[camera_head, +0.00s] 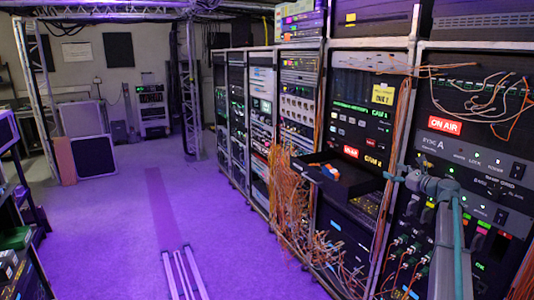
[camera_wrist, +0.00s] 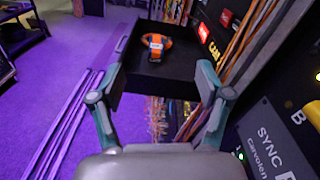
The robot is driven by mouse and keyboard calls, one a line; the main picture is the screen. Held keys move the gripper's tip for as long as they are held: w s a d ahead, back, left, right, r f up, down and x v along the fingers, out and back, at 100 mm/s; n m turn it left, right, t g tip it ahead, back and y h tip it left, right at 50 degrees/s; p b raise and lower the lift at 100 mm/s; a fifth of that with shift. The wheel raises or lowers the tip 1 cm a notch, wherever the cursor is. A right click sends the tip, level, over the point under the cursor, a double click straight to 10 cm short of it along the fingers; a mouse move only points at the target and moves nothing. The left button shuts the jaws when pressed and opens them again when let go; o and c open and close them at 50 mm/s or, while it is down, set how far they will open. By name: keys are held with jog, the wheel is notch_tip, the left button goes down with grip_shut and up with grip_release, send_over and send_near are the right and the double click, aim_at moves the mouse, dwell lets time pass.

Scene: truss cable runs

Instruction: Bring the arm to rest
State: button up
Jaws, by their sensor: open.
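My gripper (camera_wrist: 159,78) is open in the wrist view, with its two grey-green fingers spread wide and nothing between them. In the head view my gripper (camera_head: 398,179) is at the end of my arm, in front of the racks at the right. A black open tray (camera_head: 352,187) juts from a rack to its left. The tray also shows beyond the fingers in the wrist view (camera_wrist: 172,82). An orange and blue item (camera_head: 325,171) lies in the tray; it looks like a coiled strap or cable in the wrist view (camera_wrist: 155,44).
Equipment racks (camera_head: 290,110) line the right side, with loose orange cables (camera_head: 290,195) hanging in front. A SYNC panel (camera_wrist: 275,140) is close at my gripper's right. Floor rails (camera_head: 180,275) run along the purple floor (camera_head: 110,225), which is open at the left. Truss posts (camera_head: 190,85) stand farther back.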

jog(key=s+a+f+n+g+h+b, duration=0.1)
jog(key=s+a+f+n+g, duration=0.6)
jog(key=f, duration=1)
jog(key=s+a+f+n+g+h+b, duration=0.1)
jog(key=s+a+f+n, duration=0.4)
jog(key=s+f, duration=0.9)
jog(key=s+a+f+n+g+h+b, duration=0.15)
jog(key=s+a+f+n+g, duration=0.4)
jog(key=f, duration=1.45)
jog(key=s+a+f+n+g+h+b, duration=0.15)
jog(key=s+a+f, duration=0.25)
jog(key=s+f, duration=0.4)
jog(key=s+a+f+n+g, duration=0.1)
jog(key=s+a+f+n, duration=0.3)
jog(key=s, duration=0.6)
jog(key=s+a+f+n+g+h+b, duration=0.1)
jog(key=s+f, duration=0.3)
jog(key=s, duration=0.6)
jog(key=s+a+f+n+g+h+b, duration=0.1)
jog(key=s+a+f+n+g+b, duration=0.1)
jog(key=s, duration=0.8)
jog(key=s+a+f+n+g+h+b, duration=0.1)
jog(key=s+a+f, duration=0.4)
jog(key=s, duration=0.6)
notch_tip(320, 180, down, 2)
jog(key=shift+f+n+g+b, duration=0.15)
jog(key=shift+n+g+b, duration=0.3)
jog(key=shift+g, duration=0.75)
jog(key=shift+o, duration=0.5)
